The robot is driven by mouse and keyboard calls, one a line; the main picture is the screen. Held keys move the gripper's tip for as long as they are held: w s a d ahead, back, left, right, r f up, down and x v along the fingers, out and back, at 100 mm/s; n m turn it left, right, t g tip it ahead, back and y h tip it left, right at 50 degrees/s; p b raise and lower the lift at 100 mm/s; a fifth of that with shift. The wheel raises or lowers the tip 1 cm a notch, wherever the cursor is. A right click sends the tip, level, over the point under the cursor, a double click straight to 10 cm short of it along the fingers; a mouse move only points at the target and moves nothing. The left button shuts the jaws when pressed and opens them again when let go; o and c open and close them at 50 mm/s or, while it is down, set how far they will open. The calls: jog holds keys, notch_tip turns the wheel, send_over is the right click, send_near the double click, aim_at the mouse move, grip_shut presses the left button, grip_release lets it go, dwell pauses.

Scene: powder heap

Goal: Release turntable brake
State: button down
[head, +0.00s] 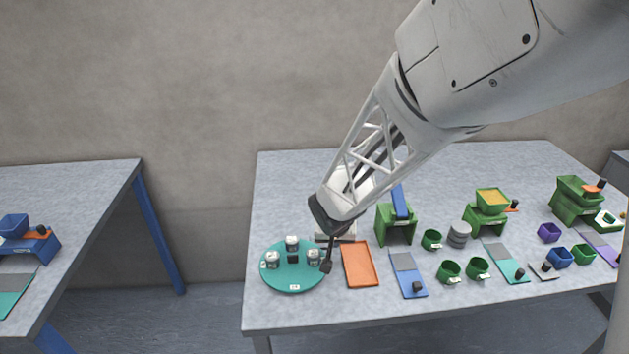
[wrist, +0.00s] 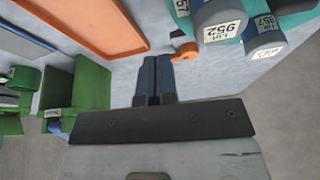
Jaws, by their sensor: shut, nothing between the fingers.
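The turntable (head: 293,284) is a teal round disc at the table's front left in the head view, with labelled grey jars (head: 292,243) on it. Its edge also shows at the top right of the wrist view (wrist: 297,19). An orange lever (wrist: 186,53) with a dark knob (wrist: 178,34), which looks like the brake, lies beside the turntable in the wrist view. My gripper (head: 327,266) is shut and empty at the turntable's right edge. In the wrist view its fingertips (wrist: 155,57) are close to the lever, apart from it in the picture. Contact cannot be judged from the head view.
An orange tray (head: 360,265) lies just right of my gripper. A green stand (head: 395,230) with a blue part is behind it. Blue-grey panels (head: 408,275), green cups (head: 449,271) and other stands fill the right. Another table (head: 80,200) is at left.

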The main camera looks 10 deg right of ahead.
jog(key=shift+w+d+f, duration=0.1)
jog(key=shift+w+f, duration=0.35)
jog(key=shift+w, duration=0.2)
jog(key=shift+w+d, duration=0.2)
jog(key=shift+w, duration=1.3)
